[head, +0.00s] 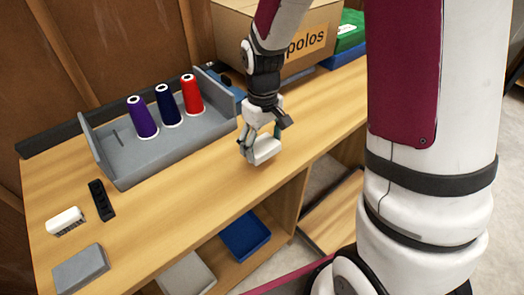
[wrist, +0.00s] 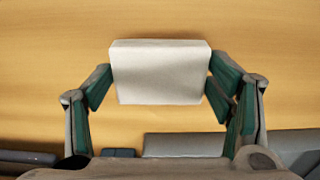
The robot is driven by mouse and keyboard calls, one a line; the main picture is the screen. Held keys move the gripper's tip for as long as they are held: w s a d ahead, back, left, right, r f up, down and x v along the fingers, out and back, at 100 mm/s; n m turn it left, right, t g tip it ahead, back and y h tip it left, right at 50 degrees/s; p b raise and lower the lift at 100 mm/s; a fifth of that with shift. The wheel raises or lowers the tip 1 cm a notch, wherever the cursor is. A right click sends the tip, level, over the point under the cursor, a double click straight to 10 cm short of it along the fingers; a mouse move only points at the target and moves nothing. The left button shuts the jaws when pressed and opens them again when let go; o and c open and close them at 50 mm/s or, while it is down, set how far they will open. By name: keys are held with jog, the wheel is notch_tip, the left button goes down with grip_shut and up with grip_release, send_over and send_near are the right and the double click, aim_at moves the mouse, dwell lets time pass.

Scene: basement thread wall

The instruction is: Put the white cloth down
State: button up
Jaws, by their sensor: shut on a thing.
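The white cloth (wrist: 160,72) is a small folded block between the two green-padded fingers of my gripper (wrist: 160,85) in the wrist view. Both fingers touch its sides. In the head view the cloth (head: 264,151) shows at the tip of my gripper (head: 261,146), over the wooden bench top (head: 215,165), right of the grey tray. I cannot tell whether the cloth touches the bench or hangs slightly above it.
A grey tray (head: 165,150) holds purple (head: 142,117), dark blue (head: 168,105) and red (head: 192,95) thread cones. A white brush (head: 65,221), a black object (head: 101,200) and a grey block (head: 81,268) lie at left. A cardboard box (head: 235,35) stands behind. Bench in front is clear.

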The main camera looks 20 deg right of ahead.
aim_at(262, 145)
jog(key=shift+w+f+b, duration=0.1)
jog(key=shift+f+b, duration=0.2)
jog(key=shift+f, duration=1.45)
jog(key=o, duration=1.1)
jog(key=shift+f, duration=0.15)
